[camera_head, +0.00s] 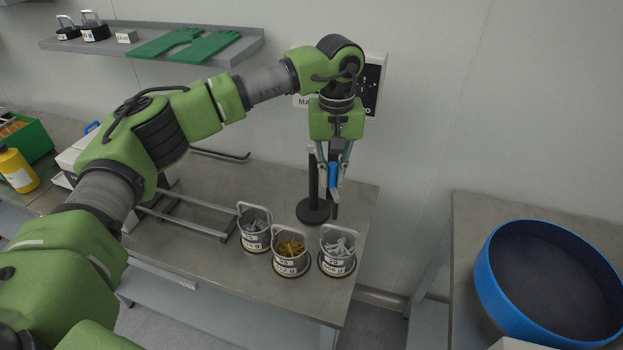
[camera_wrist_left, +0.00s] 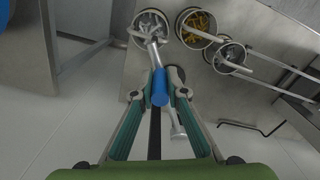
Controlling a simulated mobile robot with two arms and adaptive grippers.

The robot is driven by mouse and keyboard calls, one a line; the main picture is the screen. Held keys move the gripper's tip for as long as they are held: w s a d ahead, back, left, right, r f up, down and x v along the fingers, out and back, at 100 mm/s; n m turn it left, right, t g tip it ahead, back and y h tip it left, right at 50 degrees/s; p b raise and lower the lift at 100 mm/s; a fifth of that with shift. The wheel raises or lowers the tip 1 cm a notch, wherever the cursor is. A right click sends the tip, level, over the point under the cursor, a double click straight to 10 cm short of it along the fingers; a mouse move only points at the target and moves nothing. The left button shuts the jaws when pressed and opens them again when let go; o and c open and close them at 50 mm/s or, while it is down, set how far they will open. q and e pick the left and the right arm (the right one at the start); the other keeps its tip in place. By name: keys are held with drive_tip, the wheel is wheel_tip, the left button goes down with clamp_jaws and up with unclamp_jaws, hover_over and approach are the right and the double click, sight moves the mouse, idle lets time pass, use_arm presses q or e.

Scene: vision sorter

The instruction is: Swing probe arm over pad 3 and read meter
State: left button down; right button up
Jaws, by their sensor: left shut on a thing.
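My left gripper (camera_head: 333,172) is shut on the blue handle (camera_head: 333,175) of the probe arm, above the back right of the bench. The handle also shows between the fingers in the left wrist view (camera_wrist_left: 160,88). A black upright post on a round base (camera_head: 313,212) stands just left of the gripper. Three labelled metal pails stand in front: a left one (camera_head: 255,241) with grey parts, a middle one (camera_head: 290,267) with yellow parts, a right one (camera_head: 337,264) with grey parts. A dark wall panel (camera_head: 372,84) is partly hidden behind my wrist; I cannot make out a reading.
A metal rail frame (camera_head: 190,222) lies left of the pails on the bench (camera_head: 210,178). A large blue-rimmed round tray (camera_head: 487,285) sits on the right table. A wall shelf (camera_head: 228,58) holds green gloves (camera_head: 180,44). A yellow bottle (camera_head: 16,170) stands far left.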

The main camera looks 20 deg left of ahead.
use_arm(q)
drive_tip(key=shift+w+d+r+n, duration=0.1)
drive_tip(key=shift+w+d+n, duration=0.4)
drive_tip(key=shift+w+d, duration=0.1)
drive_tip(key=c, duration=2)
unclamp_jaws()
drive_tip(key=shift+s, duration=0.1)
wheel_tip(320, 180, up, 12)
